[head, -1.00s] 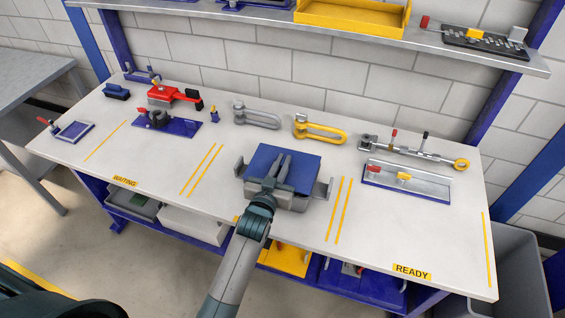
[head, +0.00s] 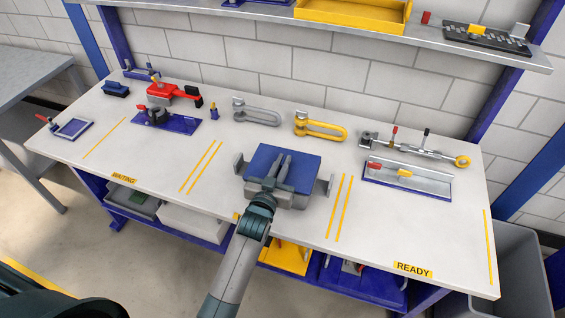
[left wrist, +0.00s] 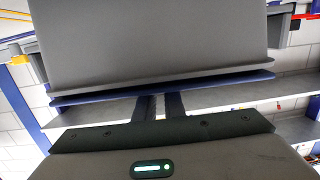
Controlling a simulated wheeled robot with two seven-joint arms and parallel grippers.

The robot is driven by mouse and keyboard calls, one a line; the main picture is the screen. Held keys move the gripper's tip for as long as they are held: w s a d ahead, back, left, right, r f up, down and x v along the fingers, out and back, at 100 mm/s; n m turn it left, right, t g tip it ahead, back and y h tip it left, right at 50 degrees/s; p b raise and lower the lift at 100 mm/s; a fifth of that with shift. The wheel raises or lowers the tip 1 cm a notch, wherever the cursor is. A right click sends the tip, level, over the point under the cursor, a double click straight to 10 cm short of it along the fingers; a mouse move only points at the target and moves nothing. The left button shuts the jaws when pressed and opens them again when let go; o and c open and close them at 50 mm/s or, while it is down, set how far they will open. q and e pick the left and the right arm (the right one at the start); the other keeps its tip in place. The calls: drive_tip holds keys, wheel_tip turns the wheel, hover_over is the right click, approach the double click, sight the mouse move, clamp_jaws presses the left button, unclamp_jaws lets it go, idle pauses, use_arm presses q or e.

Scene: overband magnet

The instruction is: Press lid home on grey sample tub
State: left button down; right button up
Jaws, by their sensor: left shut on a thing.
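The grey sample tub (head: 326,187) stands near the front middle of the bench, with grey lugs on its sides. Its blue lid (head: 262,158) lies on top. My left gripper (head: 279,168) comes from the front and its two close-set fingers reach over the lid. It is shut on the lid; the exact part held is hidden. In the left wrist view, the fingers (left wrist: 160,106) meet the edge of the blue lid (left wrist: 200,83), next to the large grey tub body (left wrist: 150,40). I cannot tell whether the lid is fully seated. My right gripper is out of view.
A grey shackle (head: 258,115) and a yellow shackle (head: 320,128) lie behind the tub. A long turnbuckle (head: 415,147) and a blue-based fixture (head: 410,182) lie right. A red clamp fixture (head: 172,93) stands left. Clear bench surrounds the yellow lines.

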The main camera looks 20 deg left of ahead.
use_arm(q)
drive_tip(key=shift+f, duration=0.25)
drive_tip(key=c, duration=1.8)
unclamp_jaws()
drive_tip(key=shift+o, duration=0.2)
drive_tip(key=s+r+b, duration=0.1)
drive_tip(key=s+b, duration=0.3)
drive_tip(key=s, duration=1.3)
drive_tip(key=shift+s+r, duration=0.2)
drive_tip(key=shift+r, duration=0.1)
